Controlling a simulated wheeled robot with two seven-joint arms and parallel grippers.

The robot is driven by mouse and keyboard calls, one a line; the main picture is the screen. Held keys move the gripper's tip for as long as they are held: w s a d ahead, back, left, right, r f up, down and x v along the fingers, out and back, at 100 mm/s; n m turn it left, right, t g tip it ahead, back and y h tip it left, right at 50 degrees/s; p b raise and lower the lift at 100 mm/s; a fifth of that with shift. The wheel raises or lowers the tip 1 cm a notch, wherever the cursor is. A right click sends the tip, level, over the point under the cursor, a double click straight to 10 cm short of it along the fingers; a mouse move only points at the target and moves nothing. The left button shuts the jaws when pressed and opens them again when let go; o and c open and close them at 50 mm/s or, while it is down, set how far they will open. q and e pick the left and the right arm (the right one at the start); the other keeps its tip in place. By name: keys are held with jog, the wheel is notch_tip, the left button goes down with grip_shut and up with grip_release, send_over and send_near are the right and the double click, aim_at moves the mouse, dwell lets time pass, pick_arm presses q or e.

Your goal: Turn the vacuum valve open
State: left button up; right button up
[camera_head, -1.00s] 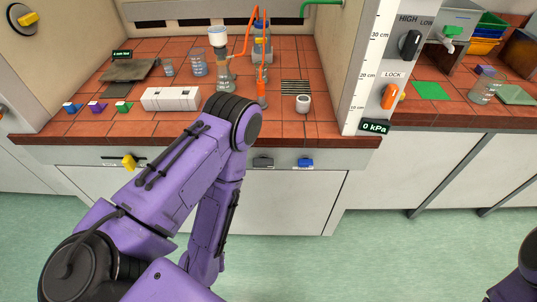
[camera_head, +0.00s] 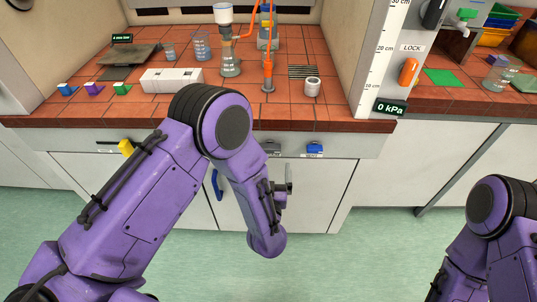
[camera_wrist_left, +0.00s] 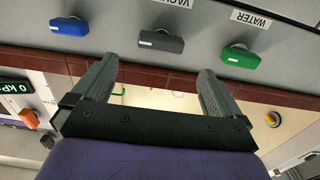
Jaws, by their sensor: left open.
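The vacuum valve has a grey handle (camera_wrist_left: 160,42), with a partly cut-off, upside-down "VACUUM" label beside it in the left wrist view. In the head view the grey handle (camera_head: 271,149) is on the bench's front panel and lies roughly level. My left gripper (camera_wrist_left: 157,68) is open and empty. In the wrist view the grey handle shows beyond its fingertips, in line with the gap between them and apart from them. In the head view the left gripper (camera_head: 288,178) is small, below the panel beside my purple forearm. My right gripper is out of view; only its arm shows.
A blue handle (camera_wrist_left: 68,27) and a green one (camera_wrist_left: 240,57), labelled WATER, flank the grey handle. A yellow handle (camera_head: 126,147) is farther left. Glassware and a white box (camera_head: 172,80) stand on the red tiled bench (camera_head: 140,105). A display (camera_head: 390,108) reads 0 kPa.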

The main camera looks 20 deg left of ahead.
aim_at(270, 151)
pick_arm(q)
jog(key=p+x, duration=0.1)
jog(key=x, duration=0.7)
jog(key=c, duration=1.1)
